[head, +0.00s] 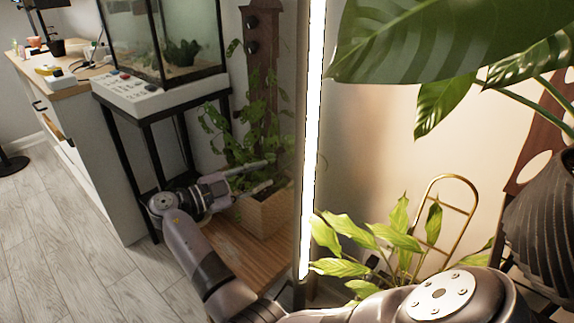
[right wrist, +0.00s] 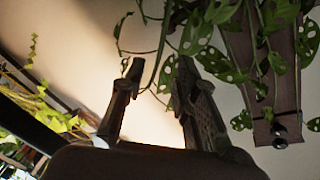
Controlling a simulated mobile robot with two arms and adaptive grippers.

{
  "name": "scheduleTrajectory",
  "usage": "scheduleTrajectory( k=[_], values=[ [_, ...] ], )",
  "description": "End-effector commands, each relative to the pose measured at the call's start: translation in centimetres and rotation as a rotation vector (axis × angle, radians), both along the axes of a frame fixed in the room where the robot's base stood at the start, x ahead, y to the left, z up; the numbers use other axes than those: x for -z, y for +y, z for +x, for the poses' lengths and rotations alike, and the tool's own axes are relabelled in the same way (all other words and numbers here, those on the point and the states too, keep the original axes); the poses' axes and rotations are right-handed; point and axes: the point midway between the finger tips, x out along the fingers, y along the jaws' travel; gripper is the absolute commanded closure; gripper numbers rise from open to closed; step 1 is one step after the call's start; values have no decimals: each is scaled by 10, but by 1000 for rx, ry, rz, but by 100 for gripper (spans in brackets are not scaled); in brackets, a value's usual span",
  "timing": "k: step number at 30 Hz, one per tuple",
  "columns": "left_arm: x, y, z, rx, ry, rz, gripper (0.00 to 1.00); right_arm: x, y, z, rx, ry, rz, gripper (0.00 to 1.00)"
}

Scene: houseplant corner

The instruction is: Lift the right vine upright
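The vine (head: 243,150) has green leaves with holes and grows in a tan square pot (head: 262,214) around a brown upright board (head: 262,75) with dark knobs. My right gripper (head: 269,173) reaches in from the left, just above the pot, with its fingers apart at the lower leaves. In the right wrist view, my right gripper (right wrist: 160,63) is open. Leaves of the vine (right wrist: 196,33) hang by its right finger, and a thin stem passes near the fingertips. I cannot tell whether they touch. The board (right wrist: 263,75) shows at right. My left gripper is not in view.
A glass tank (head: 190,45) on a black stand (head: 150,130) is left of the vine. A bright vertical light strip (head: 312,130) stands right of it. Large leaves (head: 440,40) and a low plant (head: 350,240) with a gold trellis (head: 447,180) fill the right.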

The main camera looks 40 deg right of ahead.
Motion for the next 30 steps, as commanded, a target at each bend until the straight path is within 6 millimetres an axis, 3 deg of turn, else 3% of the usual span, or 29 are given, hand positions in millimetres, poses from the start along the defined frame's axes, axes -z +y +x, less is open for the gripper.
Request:
scheduleTrajectory(
  k=[6,12,25,30],
  values=[
    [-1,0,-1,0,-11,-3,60,1,-47,-10,2,1,-1,72],
    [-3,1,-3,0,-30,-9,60,0,-74,-14,-1,0,-1,72],
    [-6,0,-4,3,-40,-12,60,0,-85,-16,-1,1,0,72],
    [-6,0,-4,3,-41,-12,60,0,-84,-16,-1,1,0,82]
  ],
)
